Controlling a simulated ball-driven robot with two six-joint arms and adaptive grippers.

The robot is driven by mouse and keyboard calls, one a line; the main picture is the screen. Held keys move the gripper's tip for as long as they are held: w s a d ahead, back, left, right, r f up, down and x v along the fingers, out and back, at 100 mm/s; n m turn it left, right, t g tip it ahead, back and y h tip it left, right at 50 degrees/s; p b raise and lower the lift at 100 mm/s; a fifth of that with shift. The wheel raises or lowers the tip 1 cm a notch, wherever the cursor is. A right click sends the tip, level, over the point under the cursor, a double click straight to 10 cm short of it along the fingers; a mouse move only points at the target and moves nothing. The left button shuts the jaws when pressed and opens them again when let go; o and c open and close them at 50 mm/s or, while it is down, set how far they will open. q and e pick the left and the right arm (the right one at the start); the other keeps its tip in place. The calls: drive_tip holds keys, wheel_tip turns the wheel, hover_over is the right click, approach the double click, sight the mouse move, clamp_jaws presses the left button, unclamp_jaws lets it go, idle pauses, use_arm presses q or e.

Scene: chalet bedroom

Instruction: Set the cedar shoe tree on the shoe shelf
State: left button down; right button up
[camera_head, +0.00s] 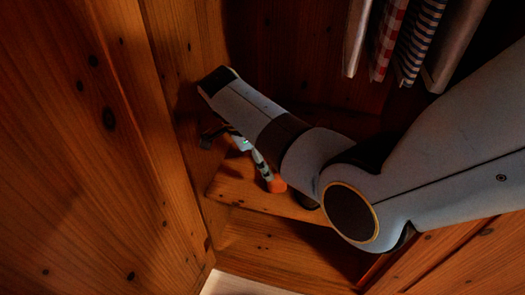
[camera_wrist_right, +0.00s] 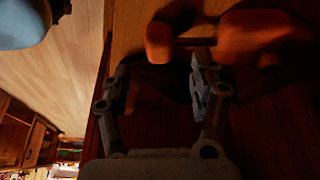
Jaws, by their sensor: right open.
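The cedar shoe tree (camera_wrist_right: 262,32) shows in the right wrist view as an orange-brown larger piece and a smaller block joined by a thin rod. It lies just beyond the fingertips of my right gripper (camera_wrist_right: 163,68), which is open with nothing clearly between its fingers. In the head view my right gripper (camera_head: 236,152) hangs low over the wooden shoe shelf (camera_head: 236,193), and a small orange end of the shoe tree (camera_head: 276,184) shows beside a finger. The arm hides the rest. I cannot tell whether the fingers touch it. My left gripper is out of view.
Wooden walls (camera_head: 85,150) close in on the left and back of the cupboard. Hanging clothes (camera_head: 410,40) are at the upper right, above my right arm. A lower wooden surface (camera_head: 270,250) lies in front of the shelf. A dark shape behind the shoe tree is unclear.

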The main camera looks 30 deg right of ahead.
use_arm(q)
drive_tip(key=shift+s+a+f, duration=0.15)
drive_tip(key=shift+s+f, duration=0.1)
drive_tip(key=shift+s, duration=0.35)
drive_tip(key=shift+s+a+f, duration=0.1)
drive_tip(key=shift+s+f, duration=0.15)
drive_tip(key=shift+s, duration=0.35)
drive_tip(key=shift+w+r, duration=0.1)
